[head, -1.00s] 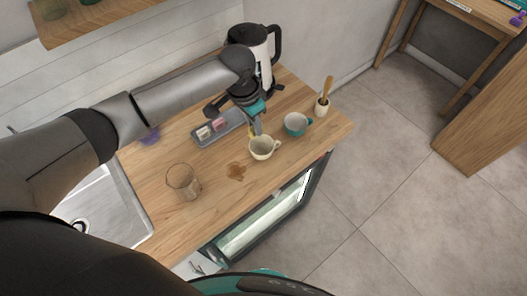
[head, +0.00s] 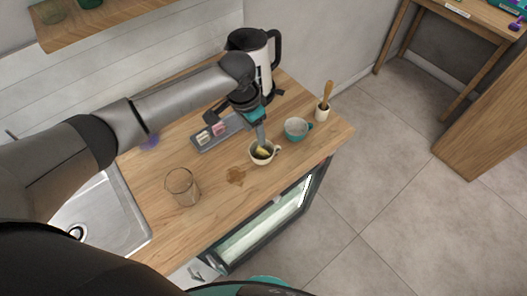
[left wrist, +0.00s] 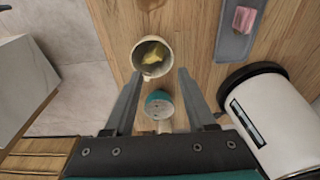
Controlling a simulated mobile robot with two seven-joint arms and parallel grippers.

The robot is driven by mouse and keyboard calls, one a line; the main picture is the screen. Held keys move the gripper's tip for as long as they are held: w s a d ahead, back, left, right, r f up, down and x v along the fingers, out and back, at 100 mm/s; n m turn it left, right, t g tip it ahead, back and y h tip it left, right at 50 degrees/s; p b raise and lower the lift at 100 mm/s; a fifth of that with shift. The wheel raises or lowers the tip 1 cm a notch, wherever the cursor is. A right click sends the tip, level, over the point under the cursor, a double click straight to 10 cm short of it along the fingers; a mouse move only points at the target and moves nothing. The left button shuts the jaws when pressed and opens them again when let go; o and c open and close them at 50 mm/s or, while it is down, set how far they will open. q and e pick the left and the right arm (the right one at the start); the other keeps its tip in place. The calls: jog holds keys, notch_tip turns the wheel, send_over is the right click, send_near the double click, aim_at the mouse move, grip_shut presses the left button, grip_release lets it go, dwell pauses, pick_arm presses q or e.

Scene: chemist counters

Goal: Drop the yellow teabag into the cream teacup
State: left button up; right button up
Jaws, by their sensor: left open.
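The cream teacup (head: 261,161) stands upright on the wooden counter. The yellow teabag (head: 263,152) lies inside it, and both the cup (left wrist: 141,67) and the teabag (left wrist: 154,52) show in the left wrist view. My left gripper (head: 261,145) is just above the cup. In the left wrist view its fingers (left wrist: 159,74) are spread apart with nothing between them. My right gripper is in neither view.
A teal cup (head: 295,130) stands right of the cream one. A grey tray (head: 208,147) with other teabags and a white kettle (head: 262,62) are behind. A utensil pot (head: 322,111) stands near the right end.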

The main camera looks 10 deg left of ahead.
pick_arm(q)
notch_tip(320, 180, up, 15)
jog(key=s+a, duration=0.1)
jog(key=shift+s+a+p, duration=0.2)
jog(key=shift+s+p, duration=0.15)
jog(key=shift+s, duration=0.05)
jog(key=shift+s, duration=0.1)
